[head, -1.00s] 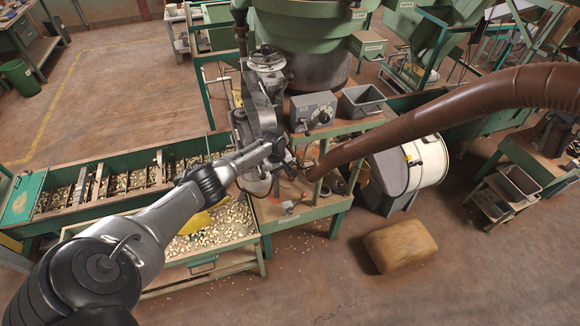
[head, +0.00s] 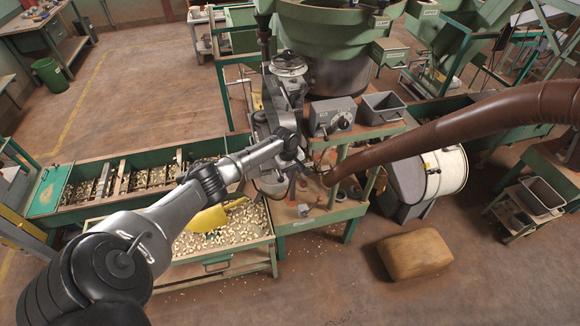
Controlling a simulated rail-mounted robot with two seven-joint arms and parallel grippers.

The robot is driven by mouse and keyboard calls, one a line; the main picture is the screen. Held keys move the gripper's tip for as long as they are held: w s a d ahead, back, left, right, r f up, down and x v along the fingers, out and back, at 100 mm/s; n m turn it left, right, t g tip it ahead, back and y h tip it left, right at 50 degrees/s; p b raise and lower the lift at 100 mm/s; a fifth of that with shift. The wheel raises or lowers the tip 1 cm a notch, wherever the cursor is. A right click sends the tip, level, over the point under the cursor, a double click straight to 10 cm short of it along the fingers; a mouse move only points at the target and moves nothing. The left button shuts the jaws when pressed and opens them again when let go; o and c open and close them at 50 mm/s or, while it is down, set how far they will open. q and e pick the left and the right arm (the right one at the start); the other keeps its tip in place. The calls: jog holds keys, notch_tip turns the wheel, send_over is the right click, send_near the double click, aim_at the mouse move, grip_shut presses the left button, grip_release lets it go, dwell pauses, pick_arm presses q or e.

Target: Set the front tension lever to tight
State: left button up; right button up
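My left arm reaches in from the lower left to a grey metal machine (head: 285,95) on a green-framed bench. My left gripper (head: 306,166) is at the machine's lower front, just above the bench top. It is small and dark against the clutter, so I cannot make out its fingers or whether it touches anything. I cannot pick out the front tension lever; it is too small or hidden by my wrist. My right gripper is not in view.
A grey control box (head: 334,117) with a dial and a grey bin (head: 382,107) stand right of the machine. A thick brown hose (head: 450,130) crosses at the right. A nut tray (head: 226,228) holds a yellow scoop. A brown sack (head: 414,254) lies on the floor.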

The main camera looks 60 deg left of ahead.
pick_arm(q)
jog(key=shift+s+a+r, duration=0.1)
jog(key=shift+s+r, duration=0.2)
jog(key=shift+r, duration=0.35)
jog(key=shift+s+d+r, duration=0.1)
jog(key=shift+s+r, duration=0.2)
jog(key=shift+r, duration=0.35)
jog(key=shift+s+a+r, duration=0.1)
jog(key=shift+s+r, duration=0.2)
jog(key=shift+r, duration=0.35)
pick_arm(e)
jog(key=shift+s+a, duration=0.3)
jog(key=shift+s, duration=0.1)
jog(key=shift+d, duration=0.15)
